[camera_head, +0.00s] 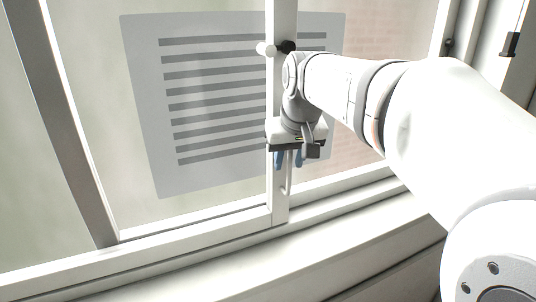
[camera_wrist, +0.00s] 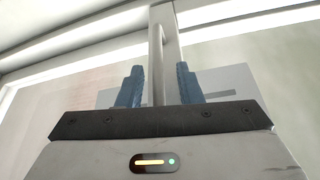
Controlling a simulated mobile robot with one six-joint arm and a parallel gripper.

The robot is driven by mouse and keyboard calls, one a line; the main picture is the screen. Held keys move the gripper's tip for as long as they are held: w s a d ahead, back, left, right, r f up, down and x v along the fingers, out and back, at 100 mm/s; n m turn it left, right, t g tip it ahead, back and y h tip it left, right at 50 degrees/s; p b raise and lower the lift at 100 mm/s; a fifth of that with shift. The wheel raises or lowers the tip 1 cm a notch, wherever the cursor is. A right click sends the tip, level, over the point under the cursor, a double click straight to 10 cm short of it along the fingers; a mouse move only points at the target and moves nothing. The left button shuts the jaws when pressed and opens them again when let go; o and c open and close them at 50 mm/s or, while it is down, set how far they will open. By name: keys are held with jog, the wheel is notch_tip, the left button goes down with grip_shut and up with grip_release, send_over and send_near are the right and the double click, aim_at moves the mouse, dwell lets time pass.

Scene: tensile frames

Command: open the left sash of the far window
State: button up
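The window's left sash has a white upright stile (camera_head: 280,208) in the middle of the head view; the same stile shows in the wrist view (camera_wrist: 169,50). A slim white bar handle (camera_head: 289,183) runs upright on the stile; it also shows in the wrist view (camera_wrist: 157,38). My gripper (camera_head: 289,160) is at the handle, its blue fingers pointing down in the head view. In the wrist view my gripper (camera_wrist: 159,88) has its fingers wide apart, one on each side of the handle and stile. No finger contact with the handle is clear. My wrist hides the handle's upper part.
A white and black knob (camera_head: 267,48) sits higher on the stile. A grey striped panel (camera_head: 210,110) shows through the glass. A white sill (camera_head: 250,262) runs below. A grey post (camera_head: 62,120) stands left, and a black latch (camera_head: 511,44) is on another frame right.

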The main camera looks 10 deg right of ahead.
jog(key=v, duration=0.8)
jog(key=s+f, duration=0.7)
jog(key=f, duration=0.5)
jog(key=s+d+f+g, duration=0.1)
jog(key=s+f, duration=0.7)
jog(key=f, duration=0.4)
jog(key=shift+s+d+m+g, duration=0.2)
jog(key=shift+m+g, duration=0.1)
jog(key=shift+m, duration=0.1)
